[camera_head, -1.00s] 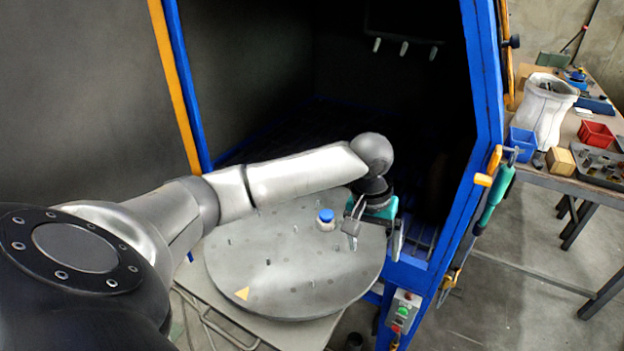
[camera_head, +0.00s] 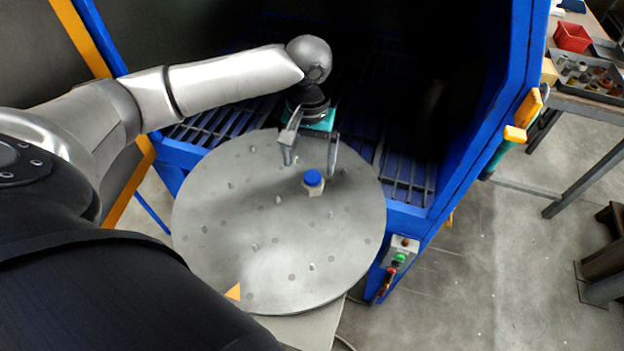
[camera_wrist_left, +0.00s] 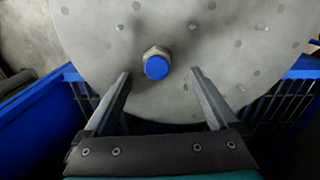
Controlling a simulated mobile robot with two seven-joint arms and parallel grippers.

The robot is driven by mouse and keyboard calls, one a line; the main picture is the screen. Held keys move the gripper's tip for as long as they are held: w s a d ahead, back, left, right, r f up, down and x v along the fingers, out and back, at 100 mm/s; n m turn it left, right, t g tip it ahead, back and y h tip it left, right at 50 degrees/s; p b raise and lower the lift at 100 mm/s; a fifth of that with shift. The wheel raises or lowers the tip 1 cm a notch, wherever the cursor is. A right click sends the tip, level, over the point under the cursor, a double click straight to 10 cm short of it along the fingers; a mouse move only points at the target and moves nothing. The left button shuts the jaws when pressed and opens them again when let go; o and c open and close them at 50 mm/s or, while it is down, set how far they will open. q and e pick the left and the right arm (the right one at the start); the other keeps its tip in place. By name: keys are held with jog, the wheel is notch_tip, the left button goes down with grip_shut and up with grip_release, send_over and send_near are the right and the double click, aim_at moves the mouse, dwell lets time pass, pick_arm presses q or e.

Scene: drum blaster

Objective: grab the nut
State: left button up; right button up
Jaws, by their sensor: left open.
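The nut (camera_head: 313,188) is a pale metal piece with a blue top, standing on the round grey turntable (camera_head: 230,220) toward its far right part. In the left wrist view the nut (camera_wrist_left: 156,64) lies just beyond the fingertips, between their lines and a little left of the middle. My left gripper (camera_head: 309,170) is open and empty, its two fingers reaching over the far edge of the turntable; in the left wrist view the left gripper (camera_wrist_left: 160,74) shows both fingers apart, not touching the nut. My right gripper is not in view.
Small pegs and holes dot the turntable. Behind it is the dark blue-framed cabinet (camera_head: 500,120) with a slatted grate floor (camera_head: 400,150). A control box (camera_head: 400,252) sits on the frame at the right. A workbench (camera_head: 590,108) with a red bin (camera_head: 573,37) stands farther right.

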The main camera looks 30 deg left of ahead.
aim_at(312, 176)
pick_arm(q)
jog(key=f, duration=0.2)
jog(key=f+b, duration=0.1)
jog(key=f, duration=0.3)
jog(key=shift+w+d+f, duration=0.15)
jog(key=shift+w+f, duration=0.1)
jog(key=shift+w, duration=0.1)
grip_shut()
dwell(0.5)
